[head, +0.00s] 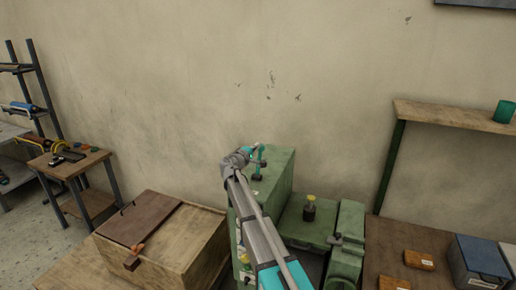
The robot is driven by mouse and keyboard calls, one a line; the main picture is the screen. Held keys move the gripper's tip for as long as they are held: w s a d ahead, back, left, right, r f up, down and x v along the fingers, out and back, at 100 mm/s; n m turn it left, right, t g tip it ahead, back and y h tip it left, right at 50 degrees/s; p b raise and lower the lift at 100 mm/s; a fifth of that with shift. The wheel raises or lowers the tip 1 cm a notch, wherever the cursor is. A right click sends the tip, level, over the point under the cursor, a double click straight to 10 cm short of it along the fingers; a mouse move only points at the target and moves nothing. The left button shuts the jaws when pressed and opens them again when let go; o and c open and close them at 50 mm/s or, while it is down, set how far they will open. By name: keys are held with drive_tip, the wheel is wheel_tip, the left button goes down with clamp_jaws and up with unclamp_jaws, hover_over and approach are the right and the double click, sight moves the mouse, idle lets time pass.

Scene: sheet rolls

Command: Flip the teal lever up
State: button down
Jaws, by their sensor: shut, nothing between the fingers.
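The teal lever (261,161) is at the top of the tall green cabinet (279,172), above a small dark base (257,177). It looks roughly upright in the picture, but its exact angle is hard to tell. My arm reaches up from the bottom of the head view, and its grey wrist is just left of the lever. My gripper (252,151) is small and partly hidden by the wrist, close to the lever's upper end. It is shut with nothing held. I cannot tell whether it touches the lever.
A lower green box (305,229) carries a dark knob with a yellow top (310,207). Another green unit (347,245) stands at its right. A wooden crate (190,245) is at the left.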

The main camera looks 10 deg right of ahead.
drive_tip(key=shift+r, duration=0.1)
drive_tip(key=s+a+r+p, duration=0.7)
drive_tip(key=s+a, duration=0.1)
drive_tip(key=shift+s+a, duration=0.15)
drive_tip(key=shift+a, duration=0.25)
idle(0.5)
